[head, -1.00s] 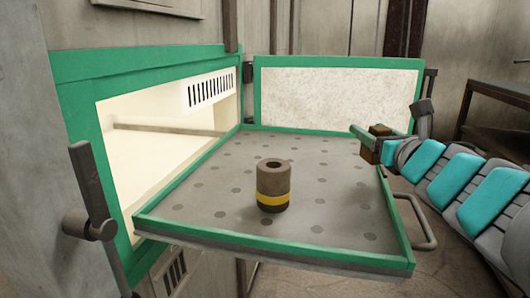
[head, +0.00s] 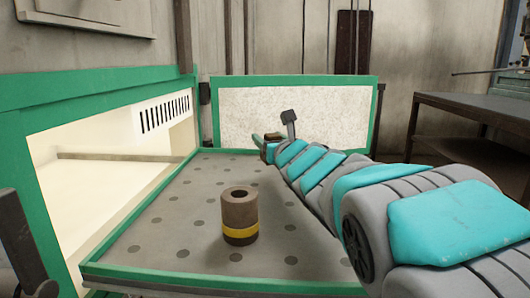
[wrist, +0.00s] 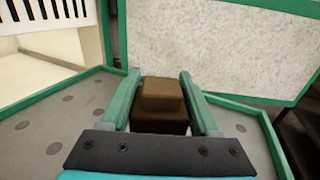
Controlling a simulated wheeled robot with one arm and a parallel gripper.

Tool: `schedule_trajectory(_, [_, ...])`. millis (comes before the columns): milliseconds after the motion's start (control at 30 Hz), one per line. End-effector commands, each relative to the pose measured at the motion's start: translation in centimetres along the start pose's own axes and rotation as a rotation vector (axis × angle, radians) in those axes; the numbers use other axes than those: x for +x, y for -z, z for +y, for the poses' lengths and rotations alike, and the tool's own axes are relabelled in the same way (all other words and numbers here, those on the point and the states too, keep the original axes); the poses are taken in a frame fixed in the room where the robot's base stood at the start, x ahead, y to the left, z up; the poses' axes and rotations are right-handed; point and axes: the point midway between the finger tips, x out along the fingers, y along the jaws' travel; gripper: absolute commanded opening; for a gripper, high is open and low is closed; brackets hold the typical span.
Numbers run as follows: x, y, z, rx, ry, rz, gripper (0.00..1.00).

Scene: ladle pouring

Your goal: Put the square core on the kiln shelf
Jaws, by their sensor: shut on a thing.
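The square core (wrist: 161,96), a brown stepped block, is between the two green fingers of my gripper (wrist: 157,78) in the wrist view. In the head view, the square core (head: 273,135) is small and partly hidden by my gripper (head: 266,141) and arm. The kiln shelf (head: 165,212) is a grey plate with dark round spots and a green rim. My gripper is shut on the core near the shelf's far right part. I cannot tell whether the core touches the shelf.
A brown round core with a yellow band (head: 239,212) stands upright on the shelf's near part. The open kiln chamber (head: 75,185) is at left. The white-faced, green-framed door panel (head: 245,112) stands behind the shelf. A dark table (head: 470,112) is at right.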

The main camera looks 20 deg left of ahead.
Motion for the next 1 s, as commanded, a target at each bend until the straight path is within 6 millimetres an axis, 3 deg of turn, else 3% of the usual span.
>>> schedule_trajectory(200, [1.1,-0.1,0.8,0.000,-0.003,-0.004,0.00])
schedule_trajectory(500, [1.1,3.4,0.7,0.001,-0.002,-0.001,0.00])
schedule_trajectory(933, [1.1,3.9,0.6,-0.001,0.000,-0.002,0.00])
schedule_trajectory(967, [1.1,3.9,0.6,-0.001,0.000,-0.002,0.65])
schedule_trajectory(1000, [1.1,3.8,0.6,0.000,0.000,-0.002,0.69])
